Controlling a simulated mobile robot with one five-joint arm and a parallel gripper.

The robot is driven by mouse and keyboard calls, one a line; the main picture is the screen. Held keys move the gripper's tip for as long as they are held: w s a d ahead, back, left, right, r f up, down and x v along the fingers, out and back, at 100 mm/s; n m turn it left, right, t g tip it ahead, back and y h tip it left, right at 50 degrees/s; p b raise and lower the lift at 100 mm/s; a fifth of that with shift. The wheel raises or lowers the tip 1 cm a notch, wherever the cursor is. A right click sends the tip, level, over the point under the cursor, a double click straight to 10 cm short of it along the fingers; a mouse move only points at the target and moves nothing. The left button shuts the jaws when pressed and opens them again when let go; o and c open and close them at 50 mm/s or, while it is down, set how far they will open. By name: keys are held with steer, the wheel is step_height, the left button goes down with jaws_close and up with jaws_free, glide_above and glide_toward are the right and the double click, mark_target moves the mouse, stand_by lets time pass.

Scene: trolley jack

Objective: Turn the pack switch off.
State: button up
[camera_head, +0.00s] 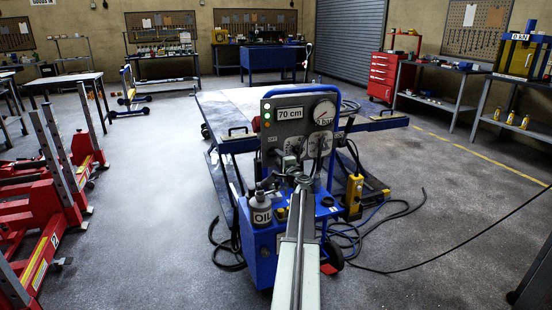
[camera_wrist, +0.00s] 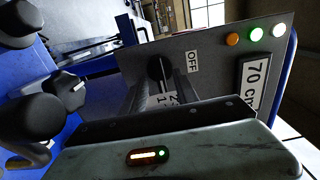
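The blue power pack (camera_head: 262,250) stands mid-floor with an upright grey panel (camera_head: 292,127). In the wrist view the panel (camera_wrist: 215,85) is turned sideways and shows a dark switch knob (camera_wrist: 156,70) beside an "OFF" label (camera_wrist: 192,62). My gripper (camera_head: 290,166) is close in front of the panel's lower part. In the wrist view its grey fingers (camera_wrist: 150,88) reach up to the knob and partly cover it and a numbered label. I cannot tell whether they touch or grip the knob. The knob's exact pointing is unclear.
The panel also carries a "70 cm" plate (camera_head: 289,113) and a round gauge (camera_head: 324,112). An oil bottle (camera_head: 260,209) stands on the pack's left side. A yellow pendant (camera_head: 354,192) and loose black hoses (camera_head: 372,226) are at its right. Red lifting posts (camera_head: 52,180) stand left.

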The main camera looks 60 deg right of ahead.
steer(key=shift+x, duration=1)
jaws_close()
steer(key=shift+n, duration=0.3)
steer(key=n, duration=1.7)
steer(key=shift+s, duration=0.1)
steer(key=shift+n, duration=0.3)
jaws_free()
